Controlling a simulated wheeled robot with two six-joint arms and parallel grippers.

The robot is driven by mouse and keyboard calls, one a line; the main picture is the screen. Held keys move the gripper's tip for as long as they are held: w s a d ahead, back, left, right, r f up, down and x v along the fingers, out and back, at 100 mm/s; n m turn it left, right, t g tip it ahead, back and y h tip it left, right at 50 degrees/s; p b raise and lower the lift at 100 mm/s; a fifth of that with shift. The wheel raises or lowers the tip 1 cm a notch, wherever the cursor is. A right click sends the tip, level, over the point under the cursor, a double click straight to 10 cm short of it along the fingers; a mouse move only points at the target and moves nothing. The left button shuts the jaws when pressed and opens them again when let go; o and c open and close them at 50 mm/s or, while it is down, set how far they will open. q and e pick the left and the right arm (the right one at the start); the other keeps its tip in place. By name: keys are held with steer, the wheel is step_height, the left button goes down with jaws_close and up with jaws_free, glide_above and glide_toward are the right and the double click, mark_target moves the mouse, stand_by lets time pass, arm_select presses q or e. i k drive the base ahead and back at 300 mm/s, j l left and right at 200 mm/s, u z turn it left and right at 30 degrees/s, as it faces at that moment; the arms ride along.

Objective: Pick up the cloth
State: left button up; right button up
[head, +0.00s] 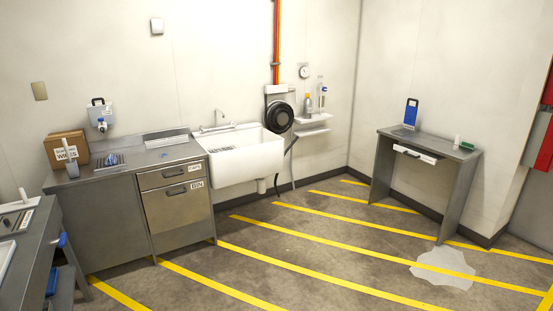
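I cannot make out a cloth with certainty. A small blue-and-white item (112,160) lies on the steel counter (136,169), beside a cardboard box (66,140) with a label that seems to read wipes. It may be a folded cloth, but it is too small to tell. A small flat blue spot (164,155) shows farther right on the same counter. Neither of my grippers is in view.
A white sink (245,155) adjoins the counter, with drawers (178,200) below. A grey desk (430,144) stands at the right. A pale puddle-like patch (445,268) is on the floor (300,245), which is otherwise open with yellow stripes. Another bench (35,245) stands near left.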

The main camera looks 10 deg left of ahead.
mark_target(111, 159)
steer(key=i+j+u, duration=0.15)
steer(key=i, duration=1.8)
steer(key=i+u, duration=0.2)
steer(key=i, duration=0.4)
steer(key=i+l+u, duration=0.2)
steer(key=i, duration=0.35)
steer(key=i+l+u, duration=0.2)
steer(key=i, duration=0.35)
steer(key=u, duration=1.05)
steer(key=i+j+z, duration=0.1)
steer(key=i, duration=0.3)
steer(key=i+j+z, duration=0.1)
steer(key=i, duration=0.25)
steer(key=i+j, duration=0.15)
steer(key=i, duration=0.25)
steer(key=z, duration=0.05)
